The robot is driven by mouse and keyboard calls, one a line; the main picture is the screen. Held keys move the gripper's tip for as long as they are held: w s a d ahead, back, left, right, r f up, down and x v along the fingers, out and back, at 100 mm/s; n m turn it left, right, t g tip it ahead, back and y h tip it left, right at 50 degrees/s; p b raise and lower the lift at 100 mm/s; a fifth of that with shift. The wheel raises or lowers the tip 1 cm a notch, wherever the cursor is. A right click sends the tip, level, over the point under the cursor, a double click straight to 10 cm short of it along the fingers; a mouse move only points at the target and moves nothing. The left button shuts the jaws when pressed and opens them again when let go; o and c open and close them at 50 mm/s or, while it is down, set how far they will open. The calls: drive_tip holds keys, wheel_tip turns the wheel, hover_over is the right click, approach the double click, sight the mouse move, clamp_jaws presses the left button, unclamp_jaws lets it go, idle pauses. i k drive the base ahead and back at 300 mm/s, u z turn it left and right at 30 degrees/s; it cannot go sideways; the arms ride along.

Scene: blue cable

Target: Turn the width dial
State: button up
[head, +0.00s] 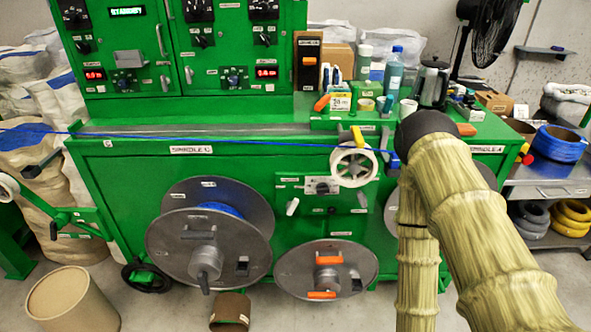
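A large green machine (125,170) fills the middle of the head view. Several dark dials sit on its upper panels, including one at the lower left panel (124,82) and one at the lower right panel (234,77). The labels are too small to read, so I cannot tell which one is the width dial. My arm, in a tan ribbed cover, rises at the right and bends back down out of the frame. My gripper is not visible, and the arm hides part of the machine front.
A blue cable (250,141) runs across the machine front to a white pulley (353,167). Large grey reels (170,240) stick out below. A brown drum (72,300) stands on the floor at lower left. Bottles and a kettle (432,84) stand on the worktop.

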sight(323, 190)
drive_tip(key=k, duration=0.5)
drive_tip(key=u, duration=1.7)
drive_tip(key=i, duration=0.85)
drive_tip(key=z, duration=1.75)
